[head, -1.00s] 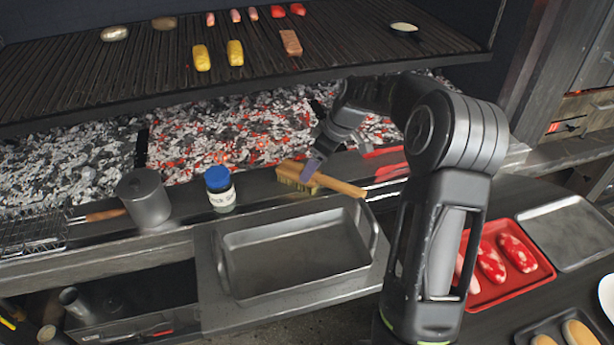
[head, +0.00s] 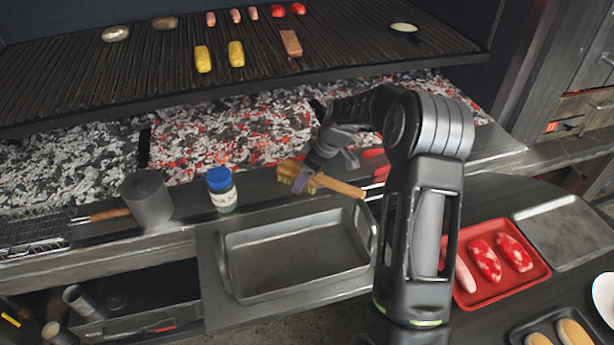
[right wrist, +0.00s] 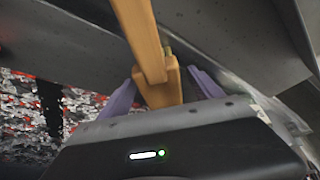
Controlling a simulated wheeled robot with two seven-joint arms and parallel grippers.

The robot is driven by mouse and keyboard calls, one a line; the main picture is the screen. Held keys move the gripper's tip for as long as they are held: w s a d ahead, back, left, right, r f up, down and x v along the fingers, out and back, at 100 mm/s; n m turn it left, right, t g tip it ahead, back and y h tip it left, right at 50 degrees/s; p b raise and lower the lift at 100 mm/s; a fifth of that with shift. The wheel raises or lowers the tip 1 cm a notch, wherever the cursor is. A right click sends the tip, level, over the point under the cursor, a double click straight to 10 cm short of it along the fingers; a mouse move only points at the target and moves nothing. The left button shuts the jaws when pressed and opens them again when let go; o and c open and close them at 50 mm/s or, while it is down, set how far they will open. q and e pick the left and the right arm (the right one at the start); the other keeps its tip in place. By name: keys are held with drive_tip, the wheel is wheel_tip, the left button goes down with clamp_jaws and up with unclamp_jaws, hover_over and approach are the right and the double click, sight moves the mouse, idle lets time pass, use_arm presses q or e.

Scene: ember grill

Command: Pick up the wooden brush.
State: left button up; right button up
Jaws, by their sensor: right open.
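The wooden brush (head: 342,186) lies on the ledge in front of the coals, its bristled head to the left and its handle pointing right. My right gripper (head: 304,182) reaches down over it, near where the handle meets the head. In the right wrist view the brush (right wrist: 142,38) runs between the two purple fingers of my right gripper (right wrist: 164,92). The fingers are open, one on each side, with gaps visible. The bristles are mostly hidden in that view. My left gripper is not in view.
A blue-capped jar (head: 221,189) and a metal mug (head: 147,197) stand on the ledge left of the brush. An empty metal pan (head: 295,258) sits in front, below. Glowing coals (head: 225,140) lie behind. A red tray (head: 509,283) of meat is at right.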

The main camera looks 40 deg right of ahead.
drive_tip(key=shift+c, duration=0.5)
clamp_jaws()
idle(0.6)
